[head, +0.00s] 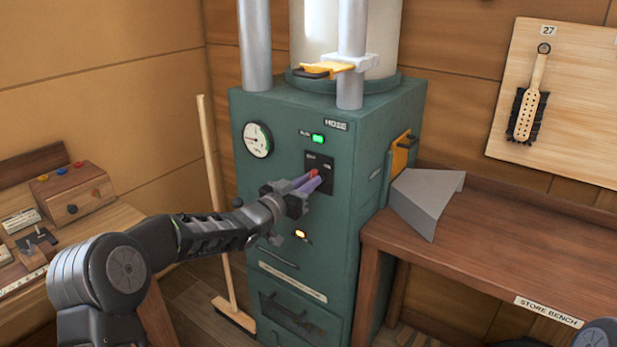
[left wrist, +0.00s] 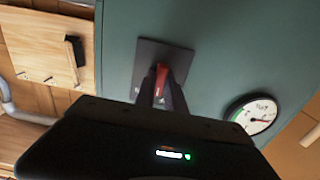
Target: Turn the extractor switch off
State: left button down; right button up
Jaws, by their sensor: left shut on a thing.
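The green extractor cabinet (head: 345,235) stands in the middle of the head view. Its switch has a dark plate (head: 319,160) and a red lever (head: 314,173). My left gripper (head: 308,182) is at the plate with its fingers shut on the red lever. In the left wrist view the red lever (left wrist: 161,75) shows between the two fingers, against the dark plate (left wrist: 178,58). The fingers hide much of the lever, so its exact position is unclear. A green lamp (head: 318,139) is lit above the plate. My right gripper is not in view.
A round gauge (head: 257,139) is left of the switch; it also shows in the left wrist view (left wrist: 256,115). An amber lamp (head: 300,234) glows below. A broom (head: 215,200) leans at the left. The store bench (head: 480,240) carries a grey hood (head: 425,200).

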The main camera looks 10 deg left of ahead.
pick_arm(q)
jog(key=n+p, duration=0.2)
jog(key=n, duration=0.3)
dwell(0.4)
jog(key=c, duration=1.4)
grip_release()
jog(key=b+v, duration=0.1)
jog(key=v, duration=0.7)
jog(key=shift+f, duration=0.1)
